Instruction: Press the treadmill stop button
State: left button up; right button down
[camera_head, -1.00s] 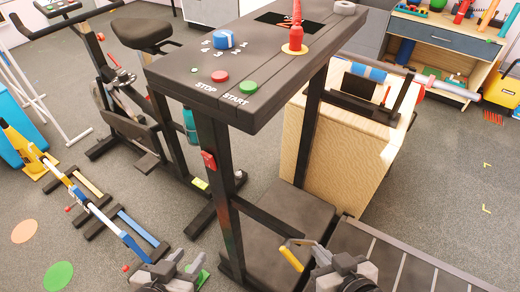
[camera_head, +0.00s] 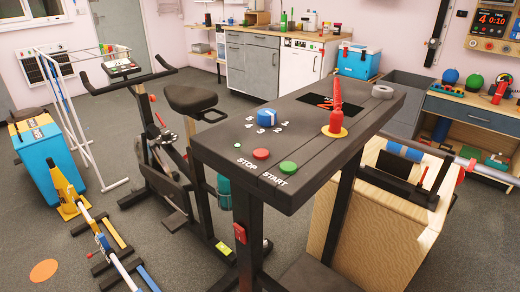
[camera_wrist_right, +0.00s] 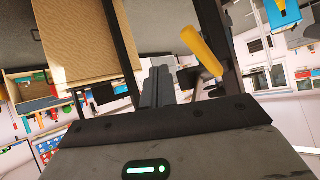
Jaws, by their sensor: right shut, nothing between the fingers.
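The treadmill console (camera_head: 305,150) is a dark slanted panel on dark posts. Its red stop button (camera_head: 261,154) sits near the front left edge, above the printed word STOP. The green start button (camera_head: 288,167) is just to its right, above the word START. A blue knob (camera_head: 267,117) with numbers around it is farther back. My right gripper (camera_wrist_right: 158,85) shows only in the right wrist view, with its grey fingers together and empty, and no stop button shows there. My left gripper is in neither current view.
A red lever on a yellow base (camera_head: 335,120) and a grey ring (camera_head: 382,92) stand on the console. A wooden cabinet (camera_head: 365,230) is at its right, an exercise bike (camera_head: 165,165) at its left. A yellow rod (camera_wrist_right: 201,51) is near my right fingers.

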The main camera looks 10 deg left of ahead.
pick_arm(q)
grip_shut()
dwell(1.4)
